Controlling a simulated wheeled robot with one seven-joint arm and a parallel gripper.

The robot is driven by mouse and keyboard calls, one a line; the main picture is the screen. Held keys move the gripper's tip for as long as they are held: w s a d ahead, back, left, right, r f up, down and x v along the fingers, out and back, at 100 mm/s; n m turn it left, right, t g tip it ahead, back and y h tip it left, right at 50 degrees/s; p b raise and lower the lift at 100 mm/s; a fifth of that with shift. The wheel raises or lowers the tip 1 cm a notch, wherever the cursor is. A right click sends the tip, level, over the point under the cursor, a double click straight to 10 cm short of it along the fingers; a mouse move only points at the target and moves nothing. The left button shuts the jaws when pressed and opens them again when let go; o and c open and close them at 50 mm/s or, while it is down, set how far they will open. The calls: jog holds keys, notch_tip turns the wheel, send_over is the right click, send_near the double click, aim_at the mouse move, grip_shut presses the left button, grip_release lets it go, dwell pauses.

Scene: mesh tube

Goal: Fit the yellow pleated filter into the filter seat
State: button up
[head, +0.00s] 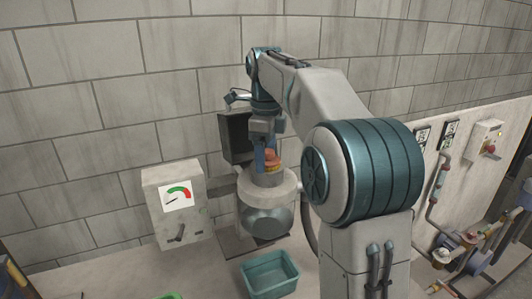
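The yellow pleated filter (272,168) shows as a small yellow and orange piece at the mouth of the grey filter housing (267,196). My gripper (264,158) points down over the housing, with a blue finger right at the left side of the orange part. The second finger is not clear, so I cannot tell whether the fingers grip the filter. The filter seat inside the housing is hidden by the filter, the gripper and the rim. I cannot tell how deep the filter sits.
A dark open panel (236,138) stands behind the housing. A gauge box (175,208) with a lever is at its left. A teal bin (270,276) stands in front. A green item (170,296) shows at the bottom edge. Pipes and valves (455,245) are at the right.

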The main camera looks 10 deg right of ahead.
notch_tip(320, 180, up, 12)
jog(key=p, duration=0.2)
jog(key=shift+r, duration=0.15)
dwell(0.5)
jog(key=s+f+n+t, duration=0.2)
jog(key=s+f+n, duration=0.9)
jog(key=s+n, duration=0.1)
jog(key=s+f+n+t, duration=0.2)
jog(key=s+f+n, duration=0.9)
jog(key=s, duration=0.3)
jog(key=shift+s+d+n, duration=0.15)
jog(key=shift+s+n, duration=0.15)
jog(key=shift+n, duration=0.1)
